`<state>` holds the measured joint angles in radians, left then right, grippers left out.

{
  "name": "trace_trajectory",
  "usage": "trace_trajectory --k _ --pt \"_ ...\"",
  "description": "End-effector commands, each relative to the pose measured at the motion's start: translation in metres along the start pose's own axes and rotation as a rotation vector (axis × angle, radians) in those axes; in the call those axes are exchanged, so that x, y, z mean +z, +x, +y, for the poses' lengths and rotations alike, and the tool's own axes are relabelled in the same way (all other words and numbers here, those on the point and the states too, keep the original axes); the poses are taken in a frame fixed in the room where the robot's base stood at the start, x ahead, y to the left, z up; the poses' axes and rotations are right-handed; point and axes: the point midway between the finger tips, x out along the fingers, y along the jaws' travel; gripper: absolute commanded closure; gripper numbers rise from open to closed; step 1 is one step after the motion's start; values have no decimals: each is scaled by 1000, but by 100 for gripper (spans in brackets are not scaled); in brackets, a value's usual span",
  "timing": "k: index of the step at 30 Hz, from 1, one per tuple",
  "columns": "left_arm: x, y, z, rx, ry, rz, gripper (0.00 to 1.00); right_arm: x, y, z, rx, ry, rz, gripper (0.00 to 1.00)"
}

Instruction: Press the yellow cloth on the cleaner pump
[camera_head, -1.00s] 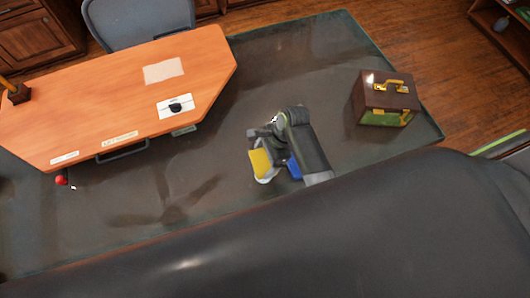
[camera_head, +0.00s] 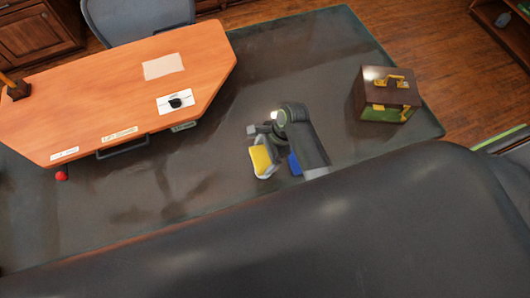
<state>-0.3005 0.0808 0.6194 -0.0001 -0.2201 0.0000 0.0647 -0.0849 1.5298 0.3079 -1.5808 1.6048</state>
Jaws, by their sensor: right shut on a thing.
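The yellow cloth (camera_head: 261,160) is held at my right gripper (camera_head: 263,165), which is shut on it. A pale part beside the cloth shows, but the fingertips are hard to make out. The cloth is in front of the desk, apart from it. A small black thing on a white square (camera_head: 176,102) lies on the desk's right part; I cannot tell whether this is the cleaner pump. My left gripper is not in view.
The orange wood desk (camera_head: 110,85) carries a pale sheet (camera_head: 164,67) and small labels. A grey chair (camera_head: 137,20) is behind it. A small red thing (camera_head: 61,174) is by the desk's left front.

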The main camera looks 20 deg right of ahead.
Motion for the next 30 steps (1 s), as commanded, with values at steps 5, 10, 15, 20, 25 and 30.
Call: trace_trajectory --k 5,10,15,20,25,30 --pt "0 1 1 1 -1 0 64 -1 2 0 0 0 0 35" --pt "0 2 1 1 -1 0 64 -2 4 0 0 0 0 35" --pt "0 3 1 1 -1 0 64 -3 6 0 0 0 0 35" --pt "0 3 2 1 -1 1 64 -3 8 0 0 0 0 35" --pt "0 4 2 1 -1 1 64 -4 10 0 -1 0 0 35" --pt "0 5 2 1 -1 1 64 -5 12 0 0 -1 0 35"
